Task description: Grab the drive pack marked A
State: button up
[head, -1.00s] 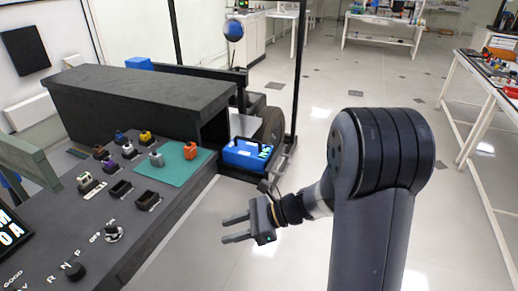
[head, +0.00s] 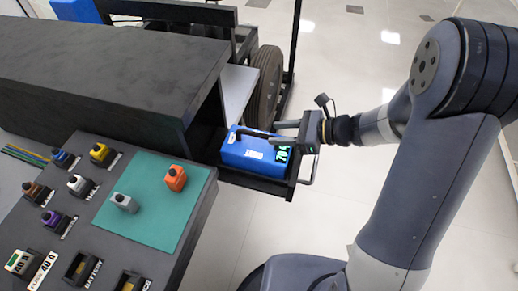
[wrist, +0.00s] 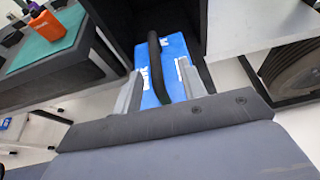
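The blue drive pack (head: 243,153) sits in a dark open tray at the end of the long dark housing. It has a black handle on top, a white label and a green display; I cannot make out a letter A. My gripper (head: 277,133) is at the pack's right end, level with its top. In the wrist view the pack (wrist: 174,46) lies ahead, with its black handle (wrist: 156,66) between the two spread fingers of my gripper (wrist: 160,72). The fingers look apart from the handle, and the gripper is open and empty.
The dark housing (head: 110,75) stands left of the pack, and a wheel (head: 266,85) is behind it. A panel with several coloured plugs and a teal mat (head: 150,225) is at the left front. An orange plug (head: 175,178) stands on the mat. Floor to the right is clear.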

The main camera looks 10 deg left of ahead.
aim_at(265, 135)
jog(key=x, duration=0.5)
jog(key=shift+s+a, duration=0.15)
jog(key=shift+s, duration=0.15)
grip_shut()
dwell(1.0)
jog(key=shift+r, duration=0.2)
